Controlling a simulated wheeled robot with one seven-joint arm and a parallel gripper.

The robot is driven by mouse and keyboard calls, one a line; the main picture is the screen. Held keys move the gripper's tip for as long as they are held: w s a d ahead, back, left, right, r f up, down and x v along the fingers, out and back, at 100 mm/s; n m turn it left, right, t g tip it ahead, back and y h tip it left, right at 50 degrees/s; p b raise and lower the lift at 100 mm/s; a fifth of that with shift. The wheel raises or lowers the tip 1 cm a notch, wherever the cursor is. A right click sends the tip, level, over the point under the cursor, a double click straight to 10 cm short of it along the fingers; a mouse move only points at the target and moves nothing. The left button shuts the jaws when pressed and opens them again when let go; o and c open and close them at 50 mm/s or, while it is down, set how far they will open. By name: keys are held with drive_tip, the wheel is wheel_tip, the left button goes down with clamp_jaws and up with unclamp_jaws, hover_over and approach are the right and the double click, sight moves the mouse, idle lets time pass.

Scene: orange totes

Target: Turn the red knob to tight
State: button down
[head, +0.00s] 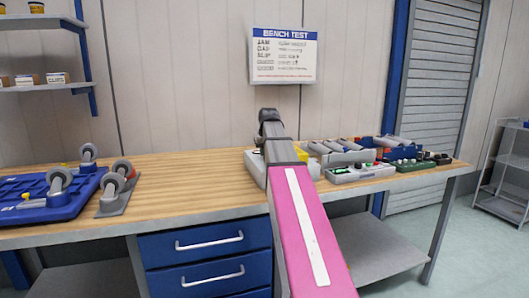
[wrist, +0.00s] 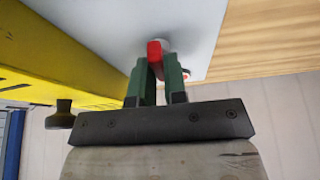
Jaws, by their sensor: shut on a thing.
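The red knob (wrist: 154,54) shows in the wrist view between the green fingers of my gripper (wrist: 157,72). The fingers are shut on it, one on each side. The knob sits on a pale grey panel (wrist: 110,20) with a small round whitish base behind it. In the head view, my pink and dark arm reaches over the workbench and hides the knob and the fingers. Part of the grey box (head: 253,167) shows beside the arm. I cannot read any tight mark in either view.
A yellow block (wrist: 55,60) with a dark round knob (wrist: 62,115) stands close left of my fingers. On the bench (head: 200,190), casters and a blue tray (head: 45,207) lie left, and boxes of parts (head: 345,157) lie right. A sign (head: 284,56) hangs behind.

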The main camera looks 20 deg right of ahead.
drive_tip(key=m+h, duration=0.1)
drive_tip(key=m, duration=0.2)
drive_tip(key=shift+a+m+g, duration=0.1)
drive_tip(key=shift+m+g, duration=0.2)
drive_tip(key=shift+m, duration=0.1)
drive_tip(key=m+h, duration=0.1)
drive_tip(key=m, duration=0.1)
drive_tip(key=m+g, duration=0.1)
drive_tip(key=m, duration=0.1)
drive_tip(key=shift+w+m+h, duration=0.1)
drive_tip(key=shift+m+h, duration=0.2)
drive_tip(key=shift+h, duration=0.1)
drive_tip(key=m+g+h, duration=0.1)
drive_tip(key=m, duration=0.3)
drive_tip(key=shift+w, duration=0.1)
drive_tip(key=shift+m+g, duration=1)
drive_tip(key=shift+m, duration=1.4)
drive_tip(key=c, duration=1.2)
unclamp_jaws()
drive_tip(key=shift+o, duration=0.2)
drive_tip(key=shift+a, duration=0.1)
